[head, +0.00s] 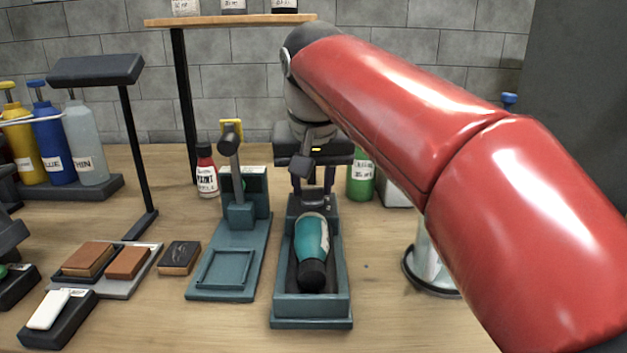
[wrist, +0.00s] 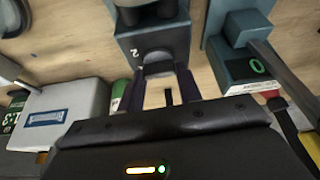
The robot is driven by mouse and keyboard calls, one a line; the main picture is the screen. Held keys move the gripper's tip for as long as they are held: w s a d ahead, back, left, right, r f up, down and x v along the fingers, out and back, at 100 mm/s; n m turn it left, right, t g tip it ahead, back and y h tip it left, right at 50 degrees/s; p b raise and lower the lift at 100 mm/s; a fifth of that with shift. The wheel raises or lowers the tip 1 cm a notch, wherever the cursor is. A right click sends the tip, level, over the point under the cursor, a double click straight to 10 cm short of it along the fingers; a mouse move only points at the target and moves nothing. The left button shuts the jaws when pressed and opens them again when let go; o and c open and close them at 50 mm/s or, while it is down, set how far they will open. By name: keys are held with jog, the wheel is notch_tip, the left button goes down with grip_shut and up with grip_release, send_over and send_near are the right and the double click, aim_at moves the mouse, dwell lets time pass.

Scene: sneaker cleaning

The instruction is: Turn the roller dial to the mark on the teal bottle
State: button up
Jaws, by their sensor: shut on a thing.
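The teal bottle (head: 312,238) lies in the dark teal roller stand (head: 312,309), its black cap toward the front. A pale patch shows at its far end; I cannot make out a mark. My gripper (head: 314,188) points down at the stand's back end. In the wrist view my gripper (wrist: 160,82) has its two fingers on either side of the grey, rounded roller dial (wrist: 158,57), shut on it. The dial is mostly hidden by the gripper in the head view. A "2" is printed on the stand beside the dial in the wrist view.
A second teal stand (head: 228,262) with an upright post is close on the left. Brushes and blocks lie at the left. A glass jar (head: 428,262) is at the right, near my arm.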

aim_at(300, 213)
jog(key=m+h, duration=0.1)
jog(key=m, duration=0.2)
jog(key=m+h, duration=0.1)
jog(key=m, duration=0.2)
jog(key=shift+a+m+g, duration=0.2)
jog(key=shift+m+g, duration=0.1)
dwell(0.4)
jog(key=o, duration=1)
jog(key=shift+h, duration=0.3)
jog(key=v, duration=0.7)
jog(key=shift+a+r, duration=0.1)
jog(key=shift+r, duration=0.3)
